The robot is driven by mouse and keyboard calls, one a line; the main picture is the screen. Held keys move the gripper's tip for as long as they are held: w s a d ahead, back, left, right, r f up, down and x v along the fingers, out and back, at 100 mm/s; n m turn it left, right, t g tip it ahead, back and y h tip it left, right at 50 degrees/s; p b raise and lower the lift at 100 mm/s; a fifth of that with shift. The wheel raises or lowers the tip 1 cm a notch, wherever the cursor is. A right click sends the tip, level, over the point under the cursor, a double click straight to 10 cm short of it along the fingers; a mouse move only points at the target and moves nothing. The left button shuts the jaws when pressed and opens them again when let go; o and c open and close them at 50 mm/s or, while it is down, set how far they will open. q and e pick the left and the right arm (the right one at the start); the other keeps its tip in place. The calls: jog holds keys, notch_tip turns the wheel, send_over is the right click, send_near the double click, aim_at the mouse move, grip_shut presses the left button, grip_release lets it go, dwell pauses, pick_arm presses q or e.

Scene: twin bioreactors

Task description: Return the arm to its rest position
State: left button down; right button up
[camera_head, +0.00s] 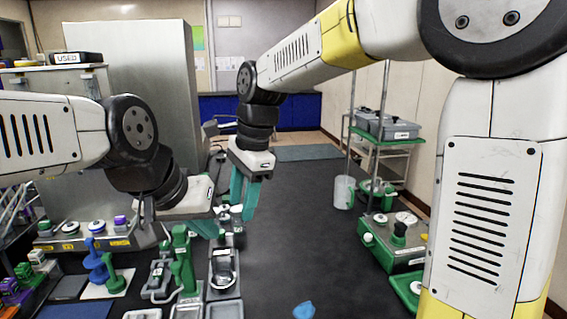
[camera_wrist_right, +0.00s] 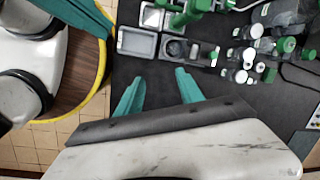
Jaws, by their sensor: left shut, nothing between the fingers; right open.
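My right arm comes in from the upper right in the head view and reaches forward and down. Its gripper (camera_head: 241,208) hangs with teal fingers pointing down over the far end of the bench items. In the right wrist view this gripper (camera_wrist_right: 160,76) is open, with its two fingers apart and nothing between them. My left arm enters from the left, lower in the head view. Its gripper (camera_head: 213,229) is shut and empty, close to the right gripper in the picture; its fingertips are partly lost among the items behind.
Green stands (camera_head: 183,262) and grey trays (camera_head: 224,309) lie below the grippers. Blue and green fittings (camera_head: 97,262) are at left. A green-and-grey device (camera_head: 390,240) stands right, with a trolley (camera_head: 385,145) behind. Dark surface (camera_head: 300,240) between is mostly clear, except a blue piece (camera_head: 304,310).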

jog(key=s+d+n+t, duration=0.2)
jog(key=s+d+n, duration=0.3)
jog(key=d, duration=0.7)
jog(key=s+d+n+t, duration=0.3)
jog(key=s+d+n, duration=0.2)
jog(key=d, duration=0.7)
jog(key=shift+s+n+t, duration=0.25)
jog(key=shift+n+t, duration=0.05)
jog(key=shift+n, duration=0.4)
